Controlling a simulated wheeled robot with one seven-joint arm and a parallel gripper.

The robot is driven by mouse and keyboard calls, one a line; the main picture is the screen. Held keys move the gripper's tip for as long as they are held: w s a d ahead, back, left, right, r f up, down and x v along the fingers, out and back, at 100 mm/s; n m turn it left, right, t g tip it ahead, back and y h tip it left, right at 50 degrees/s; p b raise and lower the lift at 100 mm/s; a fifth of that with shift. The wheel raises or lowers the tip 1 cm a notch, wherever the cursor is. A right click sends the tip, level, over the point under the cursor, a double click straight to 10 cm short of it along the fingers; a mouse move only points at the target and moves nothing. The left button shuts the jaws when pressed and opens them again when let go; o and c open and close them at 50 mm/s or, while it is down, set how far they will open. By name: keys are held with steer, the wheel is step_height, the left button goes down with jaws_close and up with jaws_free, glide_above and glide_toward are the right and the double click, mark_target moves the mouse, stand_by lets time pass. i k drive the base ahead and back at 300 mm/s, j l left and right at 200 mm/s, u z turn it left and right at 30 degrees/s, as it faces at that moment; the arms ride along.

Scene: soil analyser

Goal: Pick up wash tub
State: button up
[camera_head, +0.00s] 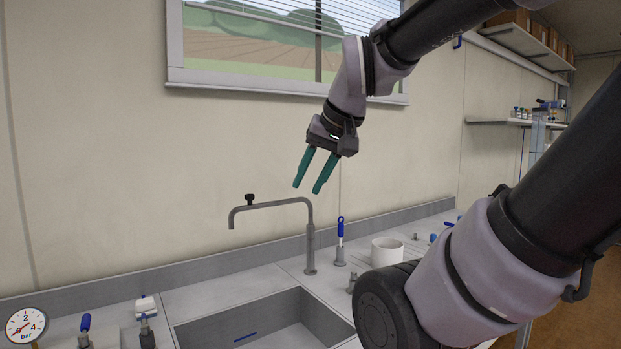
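A small white round tub (387,251), the only tub-like vessel I see, stands upright on the grey worktop right of the sink. Its lower front is partly hidden by my arm. My gripper (308,189) has two teal fingers and hangs in the air above and left of the tub, in front of the wall. The fingers are apart with nothing between them. The gripper does not touch the tub.
A grey tap (310,240) arches over the sink (285,330), which has a blue stick inside. A blue-handled brush (340,240) stands between tap and tub. Blue-topped fittings (85,328) stand left of the sink. A window (270,45) and shelves (525,45) are behind.

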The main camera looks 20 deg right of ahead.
mark_target(386, 251)
steer(key=z, duration=1.1)
